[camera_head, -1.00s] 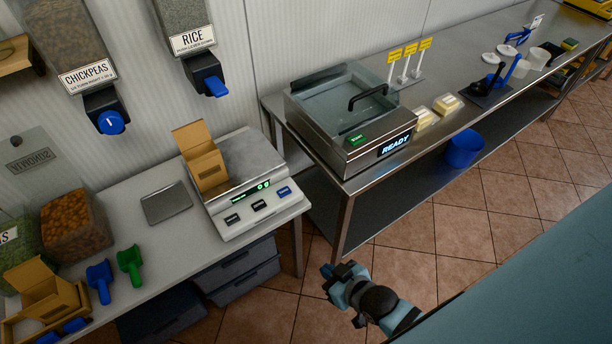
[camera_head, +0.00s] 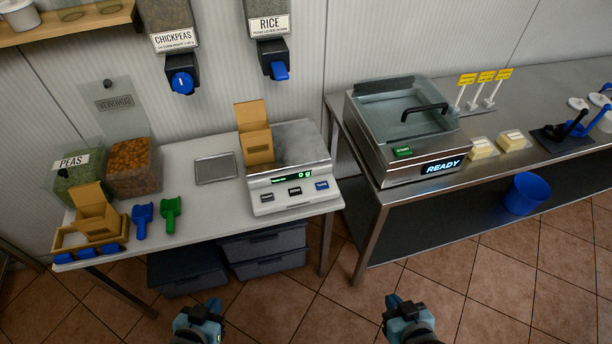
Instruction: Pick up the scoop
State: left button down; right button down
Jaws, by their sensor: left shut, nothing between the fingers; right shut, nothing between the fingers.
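A blue scoop (camera_head: 142,219) and a green scoop (camera_head: 170,213) lie side by side on the left white table (camera_head: 204,205), near its front edge. My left gripper (camera_head: 203,308) is at the bottom of the view, low in front of the table and to the right of both scoops. It is shut and empty. My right gripper (camera_head: 394,302) is at the bottom right of centre, in front of the gap between the two tables. It is shut and empty. Neither gripper touches a scoop.
A bin of peas (camera_head: 75,172) and a bin of brown goods (camera_head: 130,166) stand behind the scoops. A wooden tray (camera_head: 66,241) lies to their left. A metal plate (camera_head: 215,168) and a scale (camera_head: 293,165) with a box (camera_head: 256,145) are to the right. Dark crates (camera_head: 265,249) sit below.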

aim_at(140, 215)
jog(key=u, duration=1.35)
